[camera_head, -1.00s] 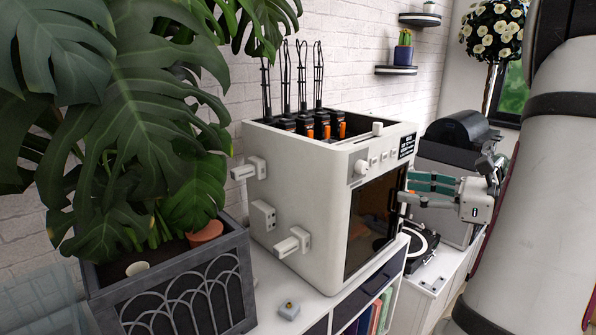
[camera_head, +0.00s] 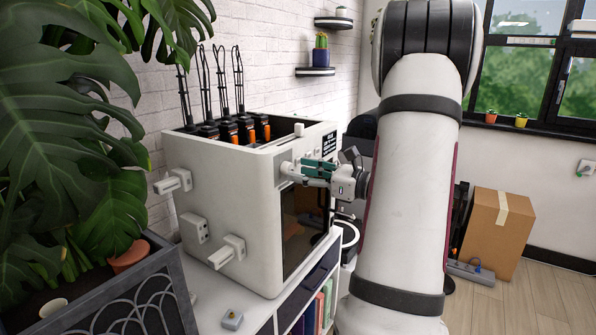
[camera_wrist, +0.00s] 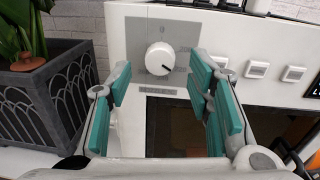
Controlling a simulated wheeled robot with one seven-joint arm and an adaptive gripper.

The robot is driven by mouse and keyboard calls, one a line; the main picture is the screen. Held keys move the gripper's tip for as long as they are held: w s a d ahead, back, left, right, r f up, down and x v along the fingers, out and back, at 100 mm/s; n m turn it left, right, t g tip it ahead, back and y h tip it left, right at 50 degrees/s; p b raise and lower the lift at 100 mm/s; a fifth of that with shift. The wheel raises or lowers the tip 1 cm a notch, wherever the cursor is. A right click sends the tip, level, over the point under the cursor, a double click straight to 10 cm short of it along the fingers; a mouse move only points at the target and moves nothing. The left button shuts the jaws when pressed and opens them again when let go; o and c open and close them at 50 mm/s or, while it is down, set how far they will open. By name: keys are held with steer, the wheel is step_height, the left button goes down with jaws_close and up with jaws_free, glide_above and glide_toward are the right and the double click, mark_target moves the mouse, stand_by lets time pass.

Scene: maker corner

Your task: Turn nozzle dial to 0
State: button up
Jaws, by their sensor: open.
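The nozzle dial (camera_wrist: 160,59) is a round white knob on a grey panel on the front of the white 3D printer (camera_head: 222,215). In the wrist view its dark pointer mark points to the lower right, and a 0 stands above it on the panel. My gripper (camera_wrist: 162,84) is open, with a green-padded finger on each side of the dial in the picture. It looks apart from the dial, with nothing between the fingers.
Square white buttons (camera_wrist: 257,69) sit right of the dial, above the dark printer window (camera_head: 304,222). A planter (camera_head: 125,290) with a large leafy plant stands at the left. A cardboard box (camera_head: 497,233) is on the floor at the right.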

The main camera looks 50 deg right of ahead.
steer(key=shift+w+a, duration=0.15)
steer(key=shift+w, duration=0.85)
jaws_close()
